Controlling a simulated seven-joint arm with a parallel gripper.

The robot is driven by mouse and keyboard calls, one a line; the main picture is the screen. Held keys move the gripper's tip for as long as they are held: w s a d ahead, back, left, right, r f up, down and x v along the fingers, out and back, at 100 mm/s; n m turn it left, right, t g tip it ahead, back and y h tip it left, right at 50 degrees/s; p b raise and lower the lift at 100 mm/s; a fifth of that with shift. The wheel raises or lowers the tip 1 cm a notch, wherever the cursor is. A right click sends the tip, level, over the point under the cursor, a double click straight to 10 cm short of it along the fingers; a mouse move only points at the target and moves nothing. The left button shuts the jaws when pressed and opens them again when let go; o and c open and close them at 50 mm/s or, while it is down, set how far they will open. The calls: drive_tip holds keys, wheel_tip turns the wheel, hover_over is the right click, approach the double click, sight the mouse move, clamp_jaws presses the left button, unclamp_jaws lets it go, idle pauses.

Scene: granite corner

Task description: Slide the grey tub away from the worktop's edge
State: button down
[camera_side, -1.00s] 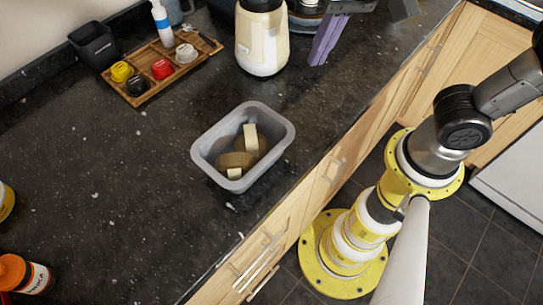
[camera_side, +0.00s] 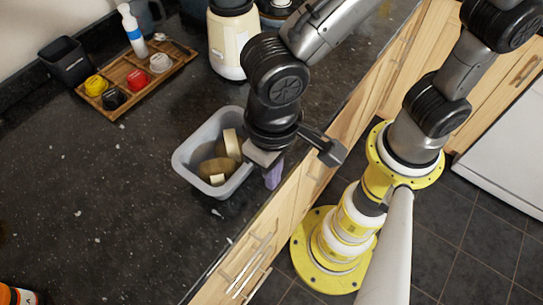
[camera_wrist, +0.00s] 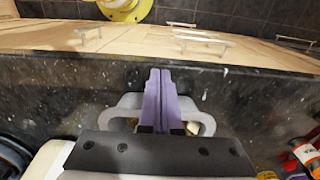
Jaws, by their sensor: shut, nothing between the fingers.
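The grey tub (camera_side: 190,175) stands upright on the dark worktop (camera_side: 90,210), close to its front edge. It holds a few tan and cream blocks (camera_side: 216,180). My gripper (camera_side: 274,178) has purple fingers, pressed together and empty. They point down on the edge side of the tub, beside its right wall. In the wrist view, my gripper (camera_wrist: 160,75) covers the tub's middle, and the tub's rim (camera_wrist: 207,120) shows on both sides. I cannot tell whether the fingers touch the tub wall. My wrist hides the tub's right corner in the side view.
A cream appliance (camera_side: 229,45) stands behind the tub. A wooden tray (camera_side: 152,83) with small coloured jars, a white bottle (camera_side: 131,28) and a black container (camera_side: 66,62) are at the back left. The worktop left of the tub is clear. Wooden drawer fronts (camera_side: 262,235) drop below the edge.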

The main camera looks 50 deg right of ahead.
sight(203, 137)
drive_tip(key=w+f, duration=0.2)
drive_tip(key=f, duration=0.1)
drive_tip(key=shift+w+f, duration=0.15)
drive_tip(key=shift+w, duration=0.85)
drive_tip(key=w, duration=1.2)
drive_tip(key=shift+w+d, duration=0.1)
drive_tip(key=shift+w, duration=0.15)
